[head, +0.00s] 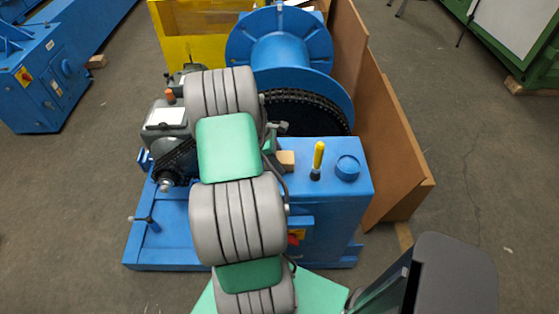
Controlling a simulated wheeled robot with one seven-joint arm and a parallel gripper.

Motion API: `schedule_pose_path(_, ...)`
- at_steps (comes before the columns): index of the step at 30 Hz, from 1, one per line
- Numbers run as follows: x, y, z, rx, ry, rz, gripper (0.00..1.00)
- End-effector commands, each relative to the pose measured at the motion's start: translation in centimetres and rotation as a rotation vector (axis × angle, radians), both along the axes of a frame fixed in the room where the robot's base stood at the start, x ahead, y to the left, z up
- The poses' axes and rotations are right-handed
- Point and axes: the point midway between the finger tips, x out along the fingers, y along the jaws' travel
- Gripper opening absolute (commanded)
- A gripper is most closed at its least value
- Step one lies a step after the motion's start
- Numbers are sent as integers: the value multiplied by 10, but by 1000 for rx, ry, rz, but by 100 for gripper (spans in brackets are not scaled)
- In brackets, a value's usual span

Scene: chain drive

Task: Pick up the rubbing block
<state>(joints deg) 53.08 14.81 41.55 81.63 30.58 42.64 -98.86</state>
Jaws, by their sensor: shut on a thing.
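The rubbing block appears to be the small tan block (286,160) at the left end of the blue cabinet's top. My gripper (277,151) is at the block, mostly hidden behind my grey and green arm. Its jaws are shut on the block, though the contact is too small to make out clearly. I cannot tell whether the block touches the cabinet top or is held just above it.
A yellow-handled lever (318,157) and a round blue knob (347,168) stand right of the block on the blue cabinet (330,190). A black chain wheel (305,112) and large blue drum (280,50) are behind. A brown panel (390,130) borders the right side.

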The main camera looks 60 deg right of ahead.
Motion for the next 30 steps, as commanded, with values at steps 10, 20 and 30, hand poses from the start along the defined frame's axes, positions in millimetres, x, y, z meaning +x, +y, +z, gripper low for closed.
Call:
schedule_pose_path(10, 0, 0, 0, 0, 0, 0, 9)
schedule_pose_path(20, 1, -1, 5, -3, -1, 0, 9)
schedule_pose_path(30, -16, 28, 75, -7, -5, 0, 9)
